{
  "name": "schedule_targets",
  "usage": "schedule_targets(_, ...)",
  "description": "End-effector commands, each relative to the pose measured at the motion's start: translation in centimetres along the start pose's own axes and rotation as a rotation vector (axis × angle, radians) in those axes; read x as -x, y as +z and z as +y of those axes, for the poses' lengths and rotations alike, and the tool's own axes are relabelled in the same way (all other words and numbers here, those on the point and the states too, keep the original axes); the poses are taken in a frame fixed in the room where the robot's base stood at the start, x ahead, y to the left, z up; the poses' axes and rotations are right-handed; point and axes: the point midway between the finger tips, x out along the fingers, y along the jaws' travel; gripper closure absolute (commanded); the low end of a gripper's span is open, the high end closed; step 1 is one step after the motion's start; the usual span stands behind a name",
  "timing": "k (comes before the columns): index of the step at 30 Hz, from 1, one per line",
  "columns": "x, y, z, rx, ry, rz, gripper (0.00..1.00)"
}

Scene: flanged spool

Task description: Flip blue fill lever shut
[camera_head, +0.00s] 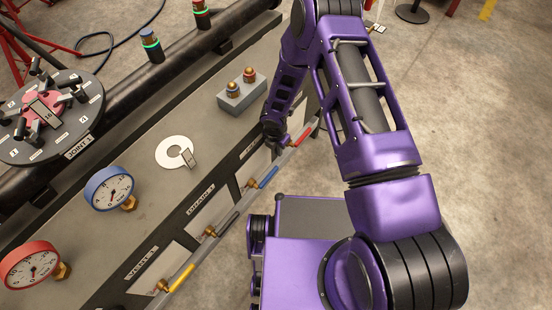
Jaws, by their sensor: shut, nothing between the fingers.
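The blue lever (268,177) sits on a brass valve at the panel's front edge. It lies roughly along the thin grey pipe there. My gripper (276,137) is at the end of my purple arm, above and slightly right of the blue lever in the picture, closer to the red lever (302,134). It appears shut and empty, and is apart from the blue lever. Its fingertips are small and partly hidden by the arm, so contact with the red lever cannot be told.
A black lever (226,223) and a yellow lever (182,277) sit lower left along the same pipe. Open floor lies right.

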Motion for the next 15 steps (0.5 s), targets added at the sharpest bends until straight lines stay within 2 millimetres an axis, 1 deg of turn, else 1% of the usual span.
schedule_targets(1,1.2,0.8,0.0,-0.005,0.003,-0.001,1.0)
schedule_targets(6,3.3,2.4,0.1,-0.001,0.002,0.0,1.0)
schedule_targets(10,4.1,3.0,0.0,0.0,0.0,0.0,1.0)
schedule_targets(15,4.3,3.2,0.1,0.002,0.0,0.001,1.0)
